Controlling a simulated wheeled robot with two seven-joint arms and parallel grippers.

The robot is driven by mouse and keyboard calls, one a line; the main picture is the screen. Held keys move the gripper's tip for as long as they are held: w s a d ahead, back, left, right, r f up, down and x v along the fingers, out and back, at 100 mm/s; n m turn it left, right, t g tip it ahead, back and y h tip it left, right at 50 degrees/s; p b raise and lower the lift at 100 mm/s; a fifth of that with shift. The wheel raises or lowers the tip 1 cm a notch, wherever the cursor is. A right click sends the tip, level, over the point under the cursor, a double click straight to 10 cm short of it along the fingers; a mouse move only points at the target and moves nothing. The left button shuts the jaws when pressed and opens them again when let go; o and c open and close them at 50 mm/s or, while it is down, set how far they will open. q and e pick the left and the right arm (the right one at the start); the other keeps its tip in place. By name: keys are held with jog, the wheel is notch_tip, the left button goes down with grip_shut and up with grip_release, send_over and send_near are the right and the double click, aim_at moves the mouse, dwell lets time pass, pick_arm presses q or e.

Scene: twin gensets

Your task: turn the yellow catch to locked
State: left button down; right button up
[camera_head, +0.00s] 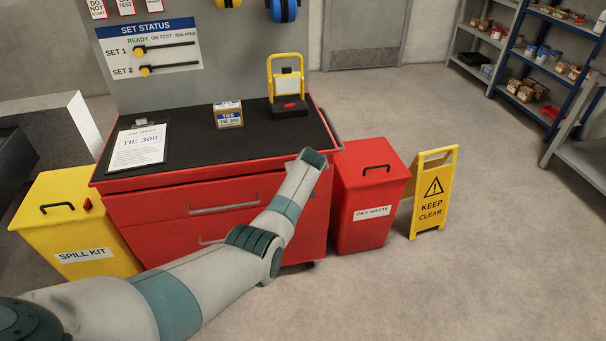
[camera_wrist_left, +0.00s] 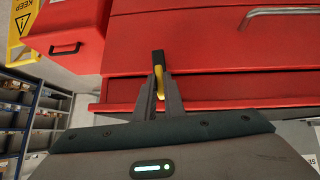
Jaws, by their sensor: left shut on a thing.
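The yellow catch (camera_wrist_left: 158,76) is on the front of the red cart (camera_head: 228,205), seen in the left wrist view between my fingers. A black piece (camera_wrist_left: 158,57) shows at its end, beyond the fingertips. My left gripper (camera_wrist_left: 159,80) is shut on the catch, one finger on each side of it. In the head view my left arm reaches from the lower left to the cart's front right, and hides both the gripper and the catch. Any lock marking near the catch cannot be made out. My right gripper is in neither view.
A red oily waste bin (camera_head: 368,197) stands just right of the cart, with a yellow keep clear sign (camera_head: 435,192) beside it. A yellow spill kit bin (camera_head: 75,225) is at the left. A clipboard (camera_head: 138,147) and small box (camera_head: 228,114) are on the cart top.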

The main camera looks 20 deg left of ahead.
pick_arm(q)
jog(key=shift+w+r+g+y+b, duration=0.1)
jog(key=shift+g+y+b, duration=0.2)
jog(key=shift+y+b, duration=0.2)
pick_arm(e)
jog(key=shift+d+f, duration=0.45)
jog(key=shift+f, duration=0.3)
pick_arm(q)
jog(key=c, duration=1.8)
grip_release()
jog(key=shift+c, duration=0.2)
jog(key=shift+d, duration=0.15)
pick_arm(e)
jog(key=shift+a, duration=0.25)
